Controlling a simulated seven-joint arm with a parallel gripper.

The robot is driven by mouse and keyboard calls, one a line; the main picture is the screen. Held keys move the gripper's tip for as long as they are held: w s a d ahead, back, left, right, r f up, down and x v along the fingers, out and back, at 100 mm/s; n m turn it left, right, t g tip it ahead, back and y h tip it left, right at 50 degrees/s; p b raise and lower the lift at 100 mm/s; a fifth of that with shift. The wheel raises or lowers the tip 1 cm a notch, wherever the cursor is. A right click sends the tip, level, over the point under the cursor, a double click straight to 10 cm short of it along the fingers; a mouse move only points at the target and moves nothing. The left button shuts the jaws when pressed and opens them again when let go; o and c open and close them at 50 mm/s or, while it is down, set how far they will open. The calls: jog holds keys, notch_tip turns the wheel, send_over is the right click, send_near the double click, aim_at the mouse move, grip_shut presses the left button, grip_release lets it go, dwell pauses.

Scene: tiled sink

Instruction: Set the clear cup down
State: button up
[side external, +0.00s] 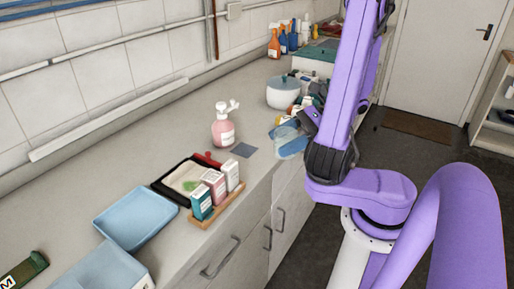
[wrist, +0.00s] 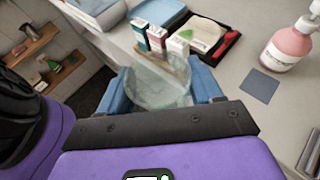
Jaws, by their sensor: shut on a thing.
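The clear cup (wrist: 158,92) is between the two blue fingers of my gripper (wrist: 163,86) in the wrist view. My gripper is shut on it. In the side view the cup (side external: 292,149) shows as a pale bluish shape by the counter's front edge, below my gripper (side external: 286,134), and the fingers partly overlap it. I cannot tell whether the cup's base touches the counter (side external: 195,118). A dark square mat (side external: 243,150) lies flat and bare on the counter to the left of the cup; it also shows in the wrist view (wrist: 259,85).
A pink pump bottle (side external: 223,130) stands behind the mat. A black tray (side external: 169,187) and a wooden rack (side external: 222,210) with small cartons (side external: 214,184) lie nearer the camera, beside a blue tray (side external: 135,218). A white pot (side external: 283,94) stands farther back.

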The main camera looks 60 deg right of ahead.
jog(key=shift+w+d+f+m+t+h, duration=0.65)
jog(key=shift+w+d+f+m+h, duration=0.8)
jog(key=shift+w, duration=1.8)
jog(key=shift+w+d+f+m+t+h, duration=0.6)
jog(key=shift+w+d+f+m+h, duration=0.85)
jog(key=shift+w, duration=1.75)
jog(key=shift+w+d+f+m+t+h, duration=0.8)
jog(key=shift+w+d+f, duration=1.2)
jog(key=shift+w, duration=1.25)
jog(key=shift+w+d+f, duration=0.1)
jog(key=shift+d+f, duration=0.05)
jog(key=shift+f, duration=1.25)
jog(key=shift+f, duration=0.1)
jog(key=o, duration=1.1)
jog(key=shift+c, duration=0.2)
